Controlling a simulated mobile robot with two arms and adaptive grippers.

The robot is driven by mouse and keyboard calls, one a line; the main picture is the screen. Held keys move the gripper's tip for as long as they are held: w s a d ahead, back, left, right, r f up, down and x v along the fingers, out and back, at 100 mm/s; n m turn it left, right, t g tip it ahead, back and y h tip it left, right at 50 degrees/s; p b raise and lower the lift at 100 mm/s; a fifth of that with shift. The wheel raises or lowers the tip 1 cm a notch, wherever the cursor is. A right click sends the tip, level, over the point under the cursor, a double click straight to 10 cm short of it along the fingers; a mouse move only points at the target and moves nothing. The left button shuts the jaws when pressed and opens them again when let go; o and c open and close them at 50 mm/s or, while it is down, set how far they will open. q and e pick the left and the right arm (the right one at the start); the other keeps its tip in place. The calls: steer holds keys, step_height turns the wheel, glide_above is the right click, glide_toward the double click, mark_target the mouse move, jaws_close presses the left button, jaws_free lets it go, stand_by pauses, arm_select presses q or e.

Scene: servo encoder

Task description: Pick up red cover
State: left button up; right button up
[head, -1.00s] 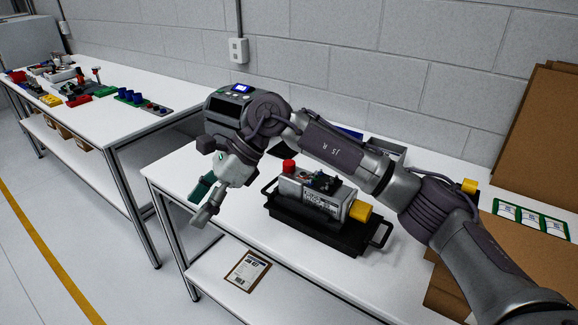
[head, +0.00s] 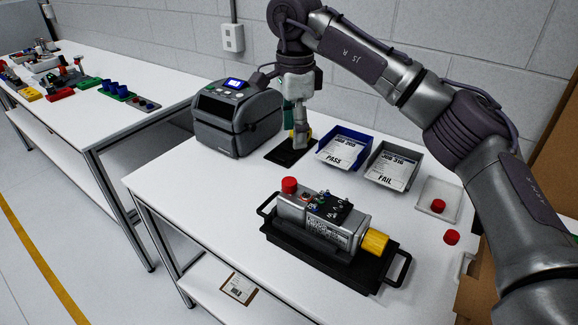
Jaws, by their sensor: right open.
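Red round covers show in the head view. One red cover (head: 290,185) is on the left end of the grey servo unit (head: 318,218), which sits in a black tray with handles (head: 305,257). Another red cover (head: 438,205) lies on a small whitish tray (head: 431,188), and a third red cover (head: 452,237) lies on the bare table at the right. My right gripper (head: 300,139) points down over a black pad (head: 277,154) beside the printer, well behind the servo unit. It is open; a small yellow thing shows at its fingers, partly hidden. My left gripper is out of view.
A dark label printer (head: 236,122) stands left of my right gripper. A blue PASS bin (head: 345,150) and a grey FAIL bin (head: 392,166) stand to its right. A yellow cap (head: 374,243) is on the servo unit's right end. The table's front left is clear.

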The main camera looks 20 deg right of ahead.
steer(key=p, duration=0.1)
glide_above(291, 181)
steer(key=f, duration=0.3)
steer(key=s+f, duration=0.1)
steer(key=f, duration=0.1)
steer(key=shift+d+f, duration=0.1)
steer(key=shift+d, duration=0.05)
steer(key=shift+w+f, duration=0.25)
steer(key=shift+f, duration=0.9)
steer(key=shift+w+d+f, duration=0.1)
steer(key=shift+f, duration=0.2)
steer(key=shift+a+f+p, duration=0.2)
steer(key=shift+f+p, duration=0.5)
steer(key=shift+p, duration=0.15)
step_height(291, 181, down, 3)
steer(key=shift+w+a+r+p, duration=0.1)
steer(key=shift+w+r+p, duration=0.1)
steer(key=shift+p, duration=0.3)
steer(key=shift+f, duration=0.6)
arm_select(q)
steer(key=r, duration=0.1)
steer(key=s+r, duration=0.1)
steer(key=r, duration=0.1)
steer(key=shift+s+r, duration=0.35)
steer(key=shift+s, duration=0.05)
arm_select(e)
steer(key=c, duration=0.8)
